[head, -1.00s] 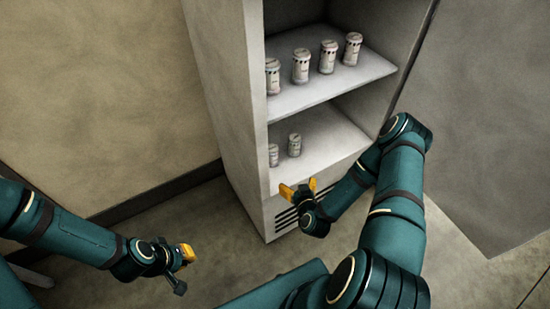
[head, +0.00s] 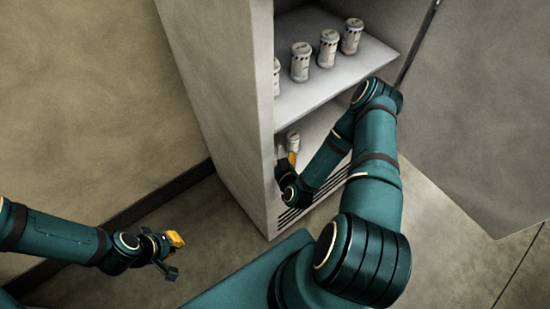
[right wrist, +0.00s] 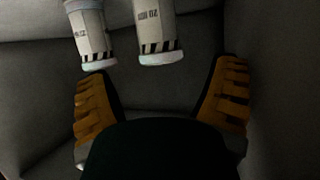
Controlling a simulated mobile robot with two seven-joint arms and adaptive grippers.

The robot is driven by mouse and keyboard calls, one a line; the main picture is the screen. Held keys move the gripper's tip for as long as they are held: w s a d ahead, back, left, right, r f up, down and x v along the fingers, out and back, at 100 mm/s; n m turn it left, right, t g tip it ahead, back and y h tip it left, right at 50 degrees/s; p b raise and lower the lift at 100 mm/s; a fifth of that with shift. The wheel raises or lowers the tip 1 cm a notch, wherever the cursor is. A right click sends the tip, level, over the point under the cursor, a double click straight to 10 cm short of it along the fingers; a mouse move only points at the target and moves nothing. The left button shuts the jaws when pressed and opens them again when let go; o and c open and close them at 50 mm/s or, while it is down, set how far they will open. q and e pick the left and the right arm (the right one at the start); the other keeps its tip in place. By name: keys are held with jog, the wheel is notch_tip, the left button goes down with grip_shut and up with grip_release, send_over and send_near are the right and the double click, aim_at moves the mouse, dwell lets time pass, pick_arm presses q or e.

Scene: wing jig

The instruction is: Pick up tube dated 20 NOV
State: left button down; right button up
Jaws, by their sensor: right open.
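Two white tubes with striped lower bands stand on the lower shelf (head: 318,131) of the cabinet. In the right wrist view, the right tube (right wrist: 154,30) has a label that seems to begin with "20"; the rest is too small to read surely. The left tube (right wrist: 90,32) has a label I cannot read. My right gripper (right wrist: 162,72) is open and empty, its fingers spread either side of and short of the tubes. In the head view, my right gripper (head: 287,165) is at the lower shelf, partly hiding them. My left gripper (head: 174,256) appears open and empty, away from the cabinet.
Several similar tubes (head: 301,62) stand in a row on the upper shelf (head: 345,73), above my right forearm. The cabinet's left side wall (head: 225,110) is close to my right gripper. The floor (head: 215,222) around my left gripper is clear.

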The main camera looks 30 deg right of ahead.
jog(key=shift+b+x, duration=0.95)
jog(key=shift+x, duration=2.85)
jog(key=shift+r, duration=0.1)
jog(key=c, duration=1.4)
